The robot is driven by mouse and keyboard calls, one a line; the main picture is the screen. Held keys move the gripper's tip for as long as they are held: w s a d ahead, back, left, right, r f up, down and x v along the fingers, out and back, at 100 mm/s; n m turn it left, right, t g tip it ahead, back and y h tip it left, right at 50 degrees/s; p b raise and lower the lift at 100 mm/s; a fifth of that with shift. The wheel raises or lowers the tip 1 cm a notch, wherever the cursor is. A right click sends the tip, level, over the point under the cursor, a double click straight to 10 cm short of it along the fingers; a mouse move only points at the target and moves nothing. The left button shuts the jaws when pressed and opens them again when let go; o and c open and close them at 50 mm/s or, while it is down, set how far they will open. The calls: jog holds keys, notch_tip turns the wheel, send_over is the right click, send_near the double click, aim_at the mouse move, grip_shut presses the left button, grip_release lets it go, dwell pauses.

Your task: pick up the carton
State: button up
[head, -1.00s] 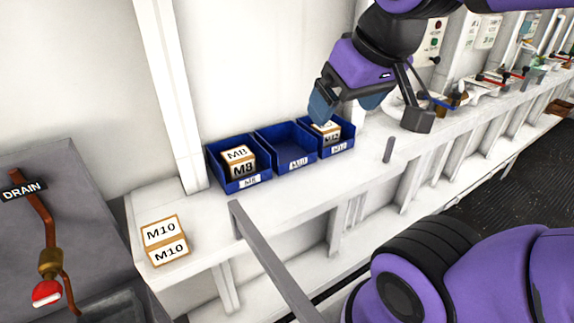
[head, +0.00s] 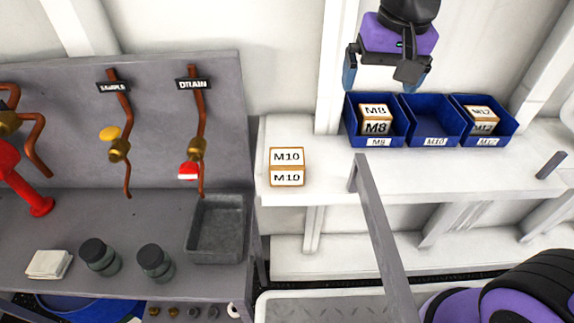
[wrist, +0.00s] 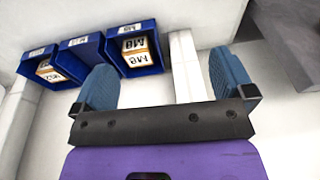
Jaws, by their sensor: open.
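The M10 carton (head: 287,167) sits alone on the white shelf (head: 330,180), near its left end. It is white and tan with M10 printed on its top and front. In the head view my gripper (head: 388,82) is above and behind the left bin, up and to the right of the M10 carton, with its fingers apart. An M8 carton (head: 376,119) stands in the left blue bin (head: 359,139), and an M12 carton (head: 482,121) stands in the right bin (head: 509,124). In the wrist view the open fingers (wrist: 160,88) have nothing between them, and the M10 carton does not show.
The middle blue bin (head: 428,118), labelled M10, is empty. A grey rail (head: 380,230) rises in front of the shelf. A grey sink bench with a drain pipe (head: 199,130) and jars (head: 155,262) lies to the left. The shelf around the M10 carton is clear.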

jog(key=g, duration=0.2)
send_over(287, 156)
jog(key=f, duration=1)
jog(key=shift+w+d+f, duration=0.1)
jog(key=shift+d+f, duration=0.05)
jog(key=shift+d, duration=0.25)
jog(key=shift+a+f, duration=0.15)
jog(key=shift+f, duration=0.15)
notch_tip(287, 156, down, 5)
jog(key=shift+f, duration=0.2)
jog(key=shift+a+f, duration=0.15)
jog(key=shift+f, duration=1.15)
jog(key=shift+a+f, duration=0.1)
jog(key=shift+f, duration=1.15)
jog(key=c, duration=1)
